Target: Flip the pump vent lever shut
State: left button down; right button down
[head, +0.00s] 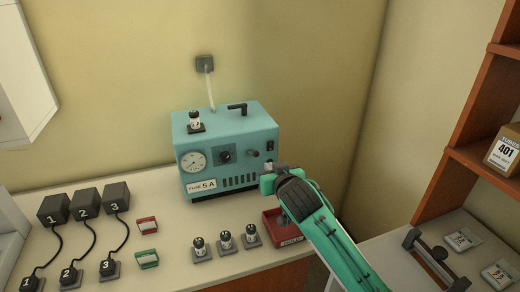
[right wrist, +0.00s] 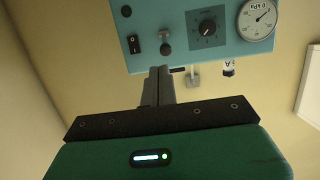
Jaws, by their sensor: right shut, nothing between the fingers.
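The teal pump (head: 229,145) stands on the bench against the wall, with a gauge (head: 194,160) and a dial (head: 225,156) on its front. A black L-shaped lever (head: 237,107) sits on its top; I cannot tell for certain that it is the vent lever. A small knob or lever (right wrist: 165,46) sits beside the rocker switch (right wrist: 135,45) in the upside-down right wrist view. My right gripper (head: 267,181) is shut and empty at the pump's front right corner. Its closed fingers (right wrist: 159,84) point toward the pump; contact cannot be told. My left gripper is not in view.
Black numbered blocks (head: 85,203) with cables are at left. A wooden shelf (head: 447,155) is at right.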

aim_at(257, 155)
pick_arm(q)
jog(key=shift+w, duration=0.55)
pick_arm(e)
jog(key=shift+t+y, duration=0.3)
jog(key=shift+t, duration=0.2)
jog(key=r, duration=0.1)
jog(key=w+a+r, duration=0.1)
jog(key=r, duration=0.1)
jog(key=w+r, duration=0.1)
jog(key=r, duration=0.1)
jog(key=shift+a+r, duration=0.2)
jog(key=shift+r, duration=0.05)
